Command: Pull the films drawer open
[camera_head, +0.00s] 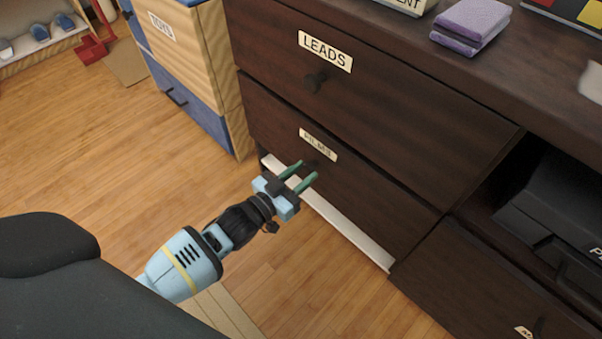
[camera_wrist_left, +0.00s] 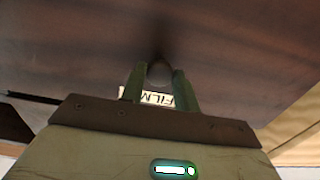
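The films drawer (camera_head: 372,194) is the dark wood front below the LEADS drawer in the head view. Its white label (camera_head: 318,144) reads FILMS, and the label also shows upside down in the left wrist view (camera_wrist_left: 158,99). Its dark round knob (camera_wrist_left: 160,72) sits below the label and shows between the fingertips in the left wrist view. My left gripper (camera_head: 308,170) has its two green fingers apart, pointing at the drawer front, with the tips at the knob. Whether the fingers touch the knob cannot be told. My right gripper is not in view.
The LEADS drawer (camera_head: 370,95) with its knob is above and looks shut. A pale strip (camera_head: 340,228) runs along the bottom of the films drawer. A black printer (camera_head: 560,205) sits in an open bay at right.

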